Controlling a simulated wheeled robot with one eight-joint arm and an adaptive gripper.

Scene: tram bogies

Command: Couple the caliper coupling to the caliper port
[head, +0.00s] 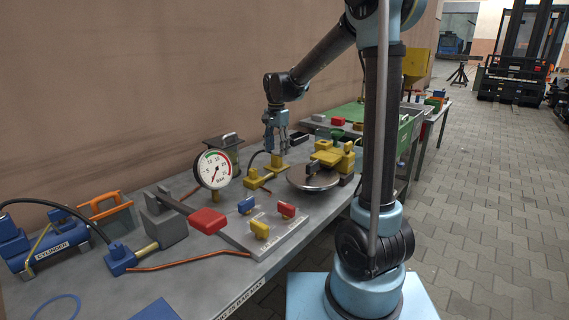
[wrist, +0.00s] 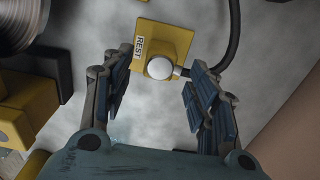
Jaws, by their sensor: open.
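A yellow block marked REST (wrist: 178,40) lies ahead of my gripper in the wrist view. A round, pale-topped piece (wrist: 160,68), which looks like the caliper coupling, sits at its near edge with a black hose (wrist: 232,45) joined to its right side. My gripper (wrist: 160,82) is open and empty, its fingers left and right of that piece in the picture; contact cannot be told. In the head view my gripper (head: 276,146) points down above yellow parts (head: 259,180) on the bench. A yellow caliper (head: 328,157) stands at the brake disc (head: 312,182). I cannot make out its port.
A pressure gauge (head: 213,169) stands left of my gripper. A red-ended lever (head: 207,220) and a plate with coloured blocks (head: 240,238) lie nearer. A blue cylinder (head: 55,255) is at the far left. The wall runs close behind the bench.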

